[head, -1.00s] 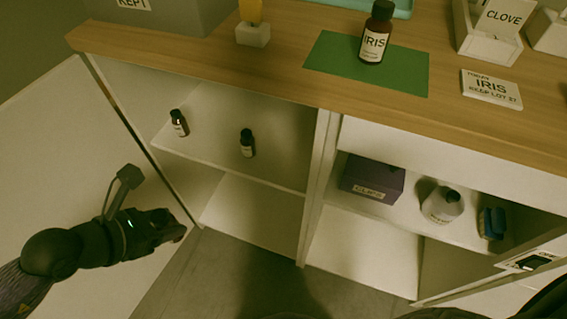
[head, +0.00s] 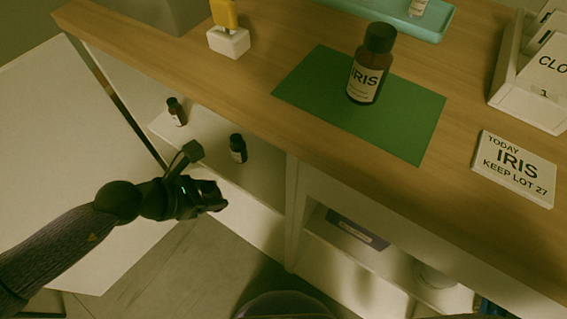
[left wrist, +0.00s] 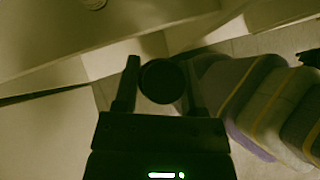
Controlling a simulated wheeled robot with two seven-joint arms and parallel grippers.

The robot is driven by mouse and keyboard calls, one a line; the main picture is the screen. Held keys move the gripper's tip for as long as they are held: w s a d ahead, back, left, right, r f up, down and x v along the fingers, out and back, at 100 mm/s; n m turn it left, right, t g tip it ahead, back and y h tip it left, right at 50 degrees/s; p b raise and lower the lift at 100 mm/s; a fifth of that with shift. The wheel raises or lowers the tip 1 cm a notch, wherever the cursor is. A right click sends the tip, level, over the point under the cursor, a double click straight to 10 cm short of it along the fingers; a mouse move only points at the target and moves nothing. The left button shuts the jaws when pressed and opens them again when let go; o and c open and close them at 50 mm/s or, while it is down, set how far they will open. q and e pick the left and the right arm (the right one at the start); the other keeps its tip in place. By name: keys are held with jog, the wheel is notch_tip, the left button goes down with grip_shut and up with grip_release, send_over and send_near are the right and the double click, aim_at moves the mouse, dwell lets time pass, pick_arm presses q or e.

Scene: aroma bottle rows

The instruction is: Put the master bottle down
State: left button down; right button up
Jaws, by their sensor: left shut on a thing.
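My left gripper (head: 216,198) hangs low at the left, in front of the open shelves and below the counter top. In the left wrist view its fingers (left wrist: 160,68) are shut on a dark bottle (left wrist: 162,83), seen as a dark round top. Its label is not visible. A brown bottle labelled IRIS (head: 368,66) stands upright on the green mat (head: 310,85) on the counter, well apart from the gripper. My right gripper is out of view.
Two small dark bottles (head: 176,111) (head: 238,148) stand on the shelf near my left arm. The counter (head: 200,70) holds a white block with a yellow top (head: 228,41), a teal tray (head: 437,22), an IRIS card (head: 513,168) and a white card holder (head: 520,95).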

pick_arm(q)
jog(key=w+d+b, duration=0.1)
jog(key=w+d, duration=0.1)
jog(key=d, duration=0.2)
jog(key=w+d+b, duration=0.1)
jog(key=w+d, duration=0.1)
jog(key=d, duration=0.1)
jog(key=w+d+b, duration=0.1)
jog(key=w+d, duration=0.2)
jog(key=d, duration=0.1)
jog(key=shift+w+d+f, duration=0.1)
jog(key=shift+d, duration=0.2)
jog(key=f+b, duration=0.1)
jog(key=f, duration=0.1)
jog(key=f+b, duration=0.2)
jog(key=shift+w+d, duration=0.1)
jog(key=shift+d, duration=0.1)
jog(key=shift+r, duration=0.35)
jog(key=shift+f, duration=0.1)
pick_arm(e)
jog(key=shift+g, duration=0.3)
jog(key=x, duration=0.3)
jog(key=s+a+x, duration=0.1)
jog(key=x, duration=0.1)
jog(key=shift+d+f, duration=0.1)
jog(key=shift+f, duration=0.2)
